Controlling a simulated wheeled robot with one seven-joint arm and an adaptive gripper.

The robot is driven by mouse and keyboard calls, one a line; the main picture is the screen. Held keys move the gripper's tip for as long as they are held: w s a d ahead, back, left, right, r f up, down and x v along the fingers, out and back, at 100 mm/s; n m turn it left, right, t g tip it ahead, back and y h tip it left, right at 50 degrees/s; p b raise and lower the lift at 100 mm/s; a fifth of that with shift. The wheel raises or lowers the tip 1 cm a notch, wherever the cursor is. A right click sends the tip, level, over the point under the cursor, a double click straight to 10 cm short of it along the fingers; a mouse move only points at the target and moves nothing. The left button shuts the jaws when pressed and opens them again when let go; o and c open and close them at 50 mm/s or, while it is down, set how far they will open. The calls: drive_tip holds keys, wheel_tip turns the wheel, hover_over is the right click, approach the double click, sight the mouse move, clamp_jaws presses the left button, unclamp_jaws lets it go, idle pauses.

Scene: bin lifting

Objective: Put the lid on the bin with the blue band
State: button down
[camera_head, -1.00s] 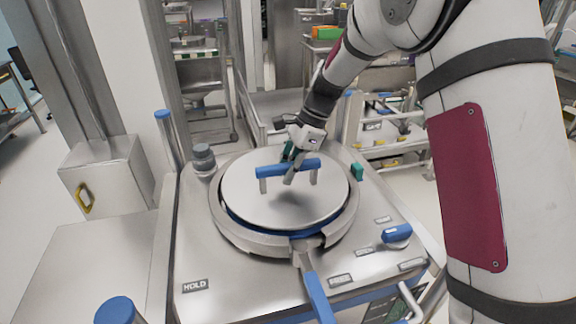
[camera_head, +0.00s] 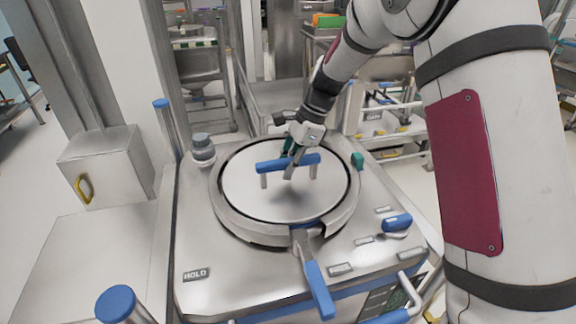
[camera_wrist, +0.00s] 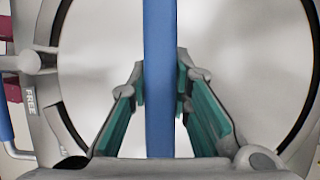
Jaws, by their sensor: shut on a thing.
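The lid (camera_head: 250,195) is a round grey disc with a blue bar handle (camera_head: 270,166) on two posts. My gripper (camera_head: 291,163) is shut on this handle from above. In the wrist view, green finger pads lie on both sides of the blue handle (camera_wrist: 159,40), with the pale lid (camera_wrist: 240,60) below. The lid lies level inside a round metal ring (camera_head: 232,227) on the machine top, with a thin dark gap around its edge. The bin is hidden under the lid and ring; only a small blue patch shows at the front of the ring.
A blue lever (camera_head: 318,290) sticks out at the front of the ring. A blue knob (camera_head: 397,222) is at the right, a grey cap (camera_head: 203,149) at back left and a blue-topped post (camera_head: 116,303) at front left. A metal box (camera_head: 105,165) stands left.

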idle(0.7)
drive_tip(key=shift+w, duration=0.1)
drive_tip(key=c, duration=1.5)
unclamp_jaws()
drive_tip(key=shift+o, duration=0.5)
drive_tip(key=shift+f, duration=0.1)
drive_tip(key=shift+f, duration=0.1)
drive_tip(key=v, duration=1)
drive_tip(key=shift+d+r, duration=0.15)
drive_tip(key=shift+r, duration=0.2)
drive_tip(key=shift+d+r, duration=0.3)
drive_tip(key=shift+r, duration=0.4)
